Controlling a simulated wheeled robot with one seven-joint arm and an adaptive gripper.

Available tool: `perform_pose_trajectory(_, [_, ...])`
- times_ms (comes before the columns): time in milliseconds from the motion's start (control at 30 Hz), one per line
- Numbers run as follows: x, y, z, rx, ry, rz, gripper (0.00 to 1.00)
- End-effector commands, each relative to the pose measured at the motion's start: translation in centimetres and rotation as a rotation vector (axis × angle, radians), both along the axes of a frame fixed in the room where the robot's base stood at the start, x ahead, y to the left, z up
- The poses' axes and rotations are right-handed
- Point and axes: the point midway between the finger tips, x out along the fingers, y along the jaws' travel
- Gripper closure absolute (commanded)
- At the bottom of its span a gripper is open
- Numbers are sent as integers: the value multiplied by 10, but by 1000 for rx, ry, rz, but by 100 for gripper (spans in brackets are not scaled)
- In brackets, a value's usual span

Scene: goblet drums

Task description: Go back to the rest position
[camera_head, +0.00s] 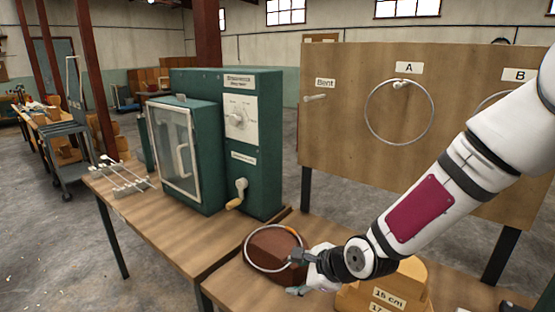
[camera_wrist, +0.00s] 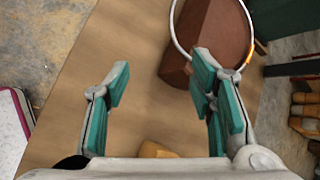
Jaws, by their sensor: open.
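My gripper (camera_head: 298,275) is low over the front bench at its left end. In the wrist view my gripper (camera_wrist: 160,85) has its teal-padded fingers spread apart with nothing between them. A thin metal ring (camera_head: 248,259) with an orange mark lies at the reddish-brown block (camera_head: 275,247), just left of my gripper. The wrist view shows the ring (camera_wrist: 174,30) and block (camera_wrist: 222,38) at the upper right, with the right finger overlapping the block's edge. I cannot tell whether the finger touches either one.
A wooden board (camera_head: 340,130) behind holds a hanging ring (camera_head: 367,122) under label A, with another under B. A green machine (camera_head: 266,150) with a crank stands at left. Stepped wooden blocks (camera_head: 410,280) stand under my arm. Bare bench shows in the wrist view (camera_wrist: 145,50).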

Motion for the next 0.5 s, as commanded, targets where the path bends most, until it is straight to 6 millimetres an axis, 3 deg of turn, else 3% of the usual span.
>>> perform_pose_trajectory(267, [-40, -68, 40, -568, -70, 356, 50])
perform_pose_trajectory(500, [-89, -114, 100, -906, -71, 647, 50])
